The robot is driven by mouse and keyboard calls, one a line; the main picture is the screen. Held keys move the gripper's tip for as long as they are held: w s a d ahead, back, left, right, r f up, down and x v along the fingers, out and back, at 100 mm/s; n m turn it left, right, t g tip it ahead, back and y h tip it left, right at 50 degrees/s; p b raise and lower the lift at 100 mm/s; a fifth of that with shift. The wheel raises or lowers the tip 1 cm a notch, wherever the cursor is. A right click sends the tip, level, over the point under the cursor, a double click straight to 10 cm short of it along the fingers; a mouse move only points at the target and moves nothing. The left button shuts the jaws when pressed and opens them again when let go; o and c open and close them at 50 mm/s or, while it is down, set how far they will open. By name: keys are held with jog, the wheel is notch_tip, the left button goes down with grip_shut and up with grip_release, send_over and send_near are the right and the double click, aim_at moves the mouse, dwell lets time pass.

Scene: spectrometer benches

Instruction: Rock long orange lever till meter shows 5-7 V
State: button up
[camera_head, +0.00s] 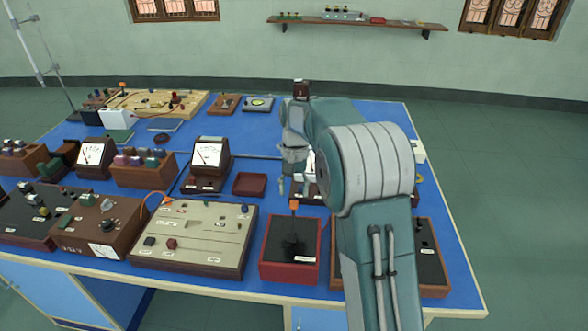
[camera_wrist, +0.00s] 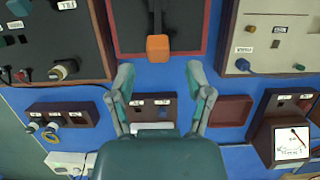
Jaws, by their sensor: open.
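The long lever (camera_head: 294,224) is dark with an orange tip and stands up from a black panel in a red-rimmed box (camera_head: 262,262) at the front of the bench. In the wrist view its orange tip (camera_wrist: 158,48) lies just beyond my fingertips. My gripper (camera_wrist: 160,76) is open and empty, its two fingers apart. In the head view my gripper (camera_head: 293,187) hangs just behind the lever tip; contact cannot be told. A wooden-cased needle meter (camera_head: 208,155) stands behind and left of the lever. It also shows in the wrist view (camera_wrist: 291,143); its scale is too small to read.
A beige-topped board (camera_head: 195,230) is left of the lever box, and a dark-topped box (camera_head: 431,255) is right, partly behind my arm. A second meter (camera_head: 91,155) stands further left. A small empty reddish tray (camera_head: 249,184) lies behind. Free blue bench top shows at the back right.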

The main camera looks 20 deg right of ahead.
aim_at(294, 201)
jog(key=a+v, duration=0.1)
jog(key=v, duration=0.8)
jog(key=shift+d, duration=0.5)
jog(key=shift+s, duration=0.1)
dwell(0.4)
jog(key=s+f+t, duration=0.1)
jog(key=f, duration=0.3)
jog(key=s+a+f+t, duration=0.1)
jog(key=f, duration=0.3)
jog(key=s+f+t+h, duration=0.1)
jog(key=f, duration=0.3)
jog(key=shift+s+a, duration=0.2)
jog(key=shift+s, duration=0.15)
grip_shut()
